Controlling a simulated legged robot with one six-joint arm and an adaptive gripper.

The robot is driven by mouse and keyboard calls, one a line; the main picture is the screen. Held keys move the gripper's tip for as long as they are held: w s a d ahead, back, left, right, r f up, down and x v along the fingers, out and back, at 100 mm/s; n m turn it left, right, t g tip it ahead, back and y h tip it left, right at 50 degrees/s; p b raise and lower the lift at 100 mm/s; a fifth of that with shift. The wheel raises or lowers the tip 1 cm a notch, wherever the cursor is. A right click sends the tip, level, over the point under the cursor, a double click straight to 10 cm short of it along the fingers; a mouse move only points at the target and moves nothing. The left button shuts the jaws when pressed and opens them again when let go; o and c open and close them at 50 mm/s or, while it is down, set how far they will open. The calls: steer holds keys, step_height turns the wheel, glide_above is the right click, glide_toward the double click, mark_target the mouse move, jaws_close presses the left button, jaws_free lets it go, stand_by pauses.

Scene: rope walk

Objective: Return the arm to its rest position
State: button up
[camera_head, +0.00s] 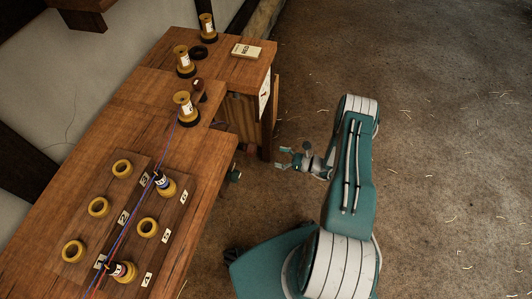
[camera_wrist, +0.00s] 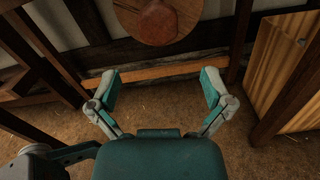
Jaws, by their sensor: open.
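My gripper (camera_head: 283,158) is open and empty in the head view. It is off the right side of the wooden bench (camera_head: 120,110), apart from it. My teal and white arm is folded over the floor right of the bench. In the wrist view my gripper (camera_wrist: 160,90) shows its two teal fingers spread wide with nothing between them. Beyond them are a wooden beam (camera_wrist: 160,71) and a wall, below the bench top.
On the bench stand several yellow spools, one of them (camera_head: 183,105) by the notch. A board (camera_head: 150,200) with yellow rings and numbered tags carries blue and red strands. A small labelled block (camera_head: 246,51) lies at the far end. The floor (camera_head: 450,150) at right is clear except for straw.

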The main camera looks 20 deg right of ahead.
steer(key=shift+s+d, duration=0.45)
steer(key=shift+d, duration=0.15)
steer(key=a+r+n+g+h, duration=0.1)
steer(key=a+r+n+g, duration=0.3)
steer(key=r, duration=0.5)
steer(key=a+r+n+g+h, duration=0.1)
steer(key=r+n+g, duration=0.2)
steer(key=r+n, duration=0.5)
steer(key=a+r+n+g+h, duration=0.1)
steer(key=a+r+n+g, duration=0.2)
steer(key=r, duration=0.8)
steer(key=s+a+r+n+t+h, duration=0.2)
steer(key=s+r+n+t+h, duration=0.3)
steer(key=s+r+n+h, duration=0.6)
steer(key=s+r+n, duration=0.1)
steer(key=s+r, duration=0.8)
steer(key=shift+s+a+r+h, duration=0.15)
steer(key=shift+r+h, duration=0.15)
steer(key=shift+r, duration=0.1)
